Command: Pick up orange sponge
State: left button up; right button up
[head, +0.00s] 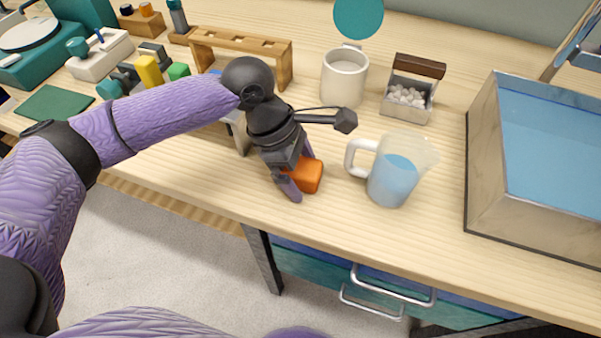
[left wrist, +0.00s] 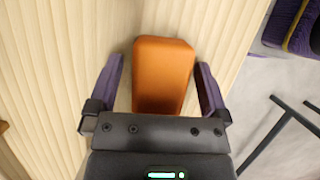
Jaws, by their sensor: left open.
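The orange sponge (head: 307,176) lies on the wooden table near its front edge, partly hidden behind my left gripper in the head view. In the left wrist view the sponge (left wrist: 162,72) sits between the two purple fingers. My left gripper (head: 299,190) points down over it. Its fingers are open (left wrist: 160,88), one on each side of the sponge, with a visible gap on both sides. The near end of the sponge is hidden by the gripper body in the left wrist view. My right gripper is not in view.
A measuring jug of blue liquid (head: 393,178) stands close right of the sponge. Behind are a white mug (head: 344,78), a metal holder with white balls (head: 408,98) and a wooden rack (head: 240,48). A water tank (head: 487,160) stands at right. Drawers (head: 380,290) are below the table's front edge.

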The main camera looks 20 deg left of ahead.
aim_at(300, 166)
pick_arm(q)
jog(key=shift+r, duration=0.1)
jog(key=c, duration=0.8)
jog(key=shift+c, duration=2.1)
notch_tip(300, 166, up, 10)
jog(key=p, duration=0.5)
jog(key=shift+f, duration=0.25)
jog(key=shift+r, duration=0.3)
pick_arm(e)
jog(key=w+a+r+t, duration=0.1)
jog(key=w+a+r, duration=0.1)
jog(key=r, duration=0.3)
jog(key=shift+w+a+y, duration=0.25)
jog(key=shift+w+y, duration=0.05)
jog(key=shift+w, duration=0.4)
